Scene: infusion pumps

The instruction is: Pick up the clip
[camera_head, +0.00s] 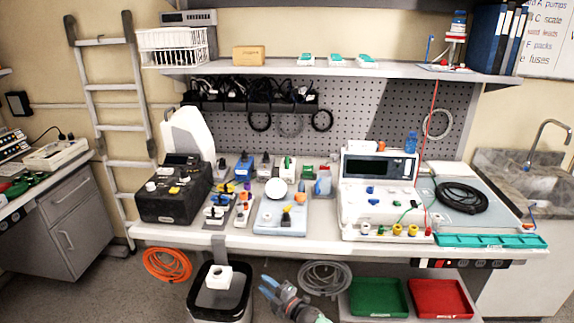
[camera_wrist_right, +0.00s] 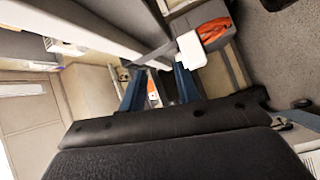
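No single item can be made out for certain as the clip. Several small coloured parts lie on the bench, among them a blue one (camera_head: 244,167), a blue and yellow one (camera_head: 214,212) and an orange and black one (camera_head: 286,216) on a pale blue scale (camera_head: 268,224). My right gripper (camera_head: 266,284) is in front of and below the bench's front edge, away from these parts. My left gripper is not in view.
The workbench (camera_head: 330,247) carries a black device (camera_head: 175,196), a white pump tester (camera_head: 382,205) and a teal tray (camera_head: 490,241). Below are a bin (camera_head: 203,308), an orange coil (camera_head: 167,265), a grey coil (camera_head: 325,277), green (camera_head: 378,297) and red (camera_head: 440,298) trays. A shelf (camera_head: 340,71) hangs above.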

